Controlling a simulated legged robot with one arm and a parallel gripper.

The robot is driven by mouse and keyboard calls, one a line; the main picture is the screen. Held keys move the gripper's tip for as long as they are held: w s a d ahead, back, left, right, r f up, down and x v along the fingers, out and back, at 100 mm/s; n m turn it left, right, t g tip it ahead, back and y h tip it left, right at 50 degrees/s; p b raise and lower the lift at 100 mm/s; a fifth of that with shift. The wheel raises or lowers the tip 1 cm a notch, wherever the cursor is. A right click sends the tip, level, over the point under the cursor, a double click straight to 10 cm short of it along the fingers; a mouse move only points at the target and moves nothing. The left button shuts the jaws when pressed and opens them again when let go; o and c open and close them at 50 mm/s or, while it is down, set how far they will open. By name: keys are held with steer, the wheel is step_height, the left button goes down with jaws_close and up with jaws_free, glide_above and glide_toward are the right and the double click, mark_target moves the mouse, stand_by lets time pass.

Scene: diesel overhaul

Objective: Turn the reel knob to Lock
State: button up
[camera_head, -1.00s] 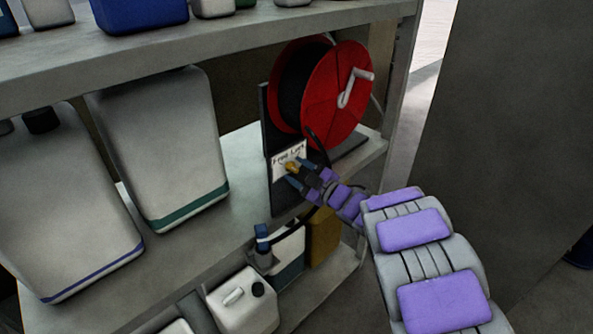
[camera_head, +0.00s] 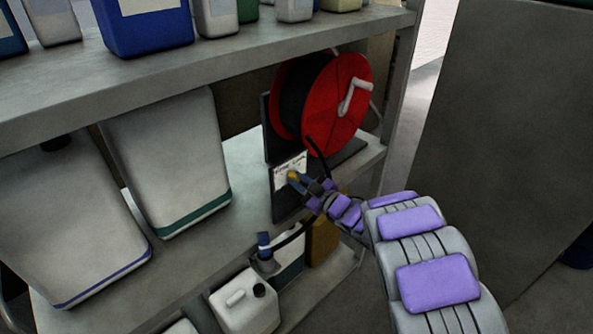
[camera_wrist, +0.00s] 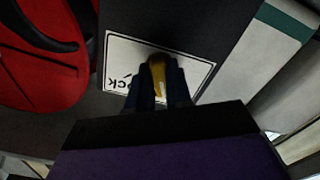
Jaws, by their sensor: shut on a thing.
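The red cable reel (camera_head: 340,100) with a white crank stands on the middle shelf. Below it, a white label plate (camera_head: 283,168) with black lettering is fixed to a dark panel (camera_head: 284,205). The yellow knob (camera_head: 292,176) sits on this label. My gripper (camera_head: 298,180) is shut on the knob, its fingers on either side. In the wrist view the knob (camera_wrist: 158,72) stands between the dark fingers, and the letters "ck" show upside down on the label (camera_wrist: 190,68). The fingers hide part of the label, so I cannot tell the knob's exact setting.
Large grey-white canisters (camera_head: 172,160) stand left of the reel on the same shelf. The upper shelf (camera_head: 230,70) holds a blue jug (camera_head: 145,30) and other bottles. A white jug (camera_head: 243,303) stands below. Open floor lies right of the shelf post.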

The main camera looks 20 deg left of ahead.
steer(key=m+p, duration=0.4)
steer(key=p, duration=0.4)
steer(key=shift+r, duration=0.2)
steer(key=m+p, duration=0.3)
steer(key=p, duration=0.3)
steer(key=shift+p, duration=0.3)
steer(key=m+p, duration=0.4)
steer(key=p, duration=0.2)
steer(key=shift+w+m, duration=0.1)
steer(key=shift+m, duration=0.3)
steer(key=shift+f+m+p, duration=0.15)
steer(key=shift+m+p, duration=0.35)
steer(key=shift+m, duration=0.4)
steer(key=o, duration=1.5)
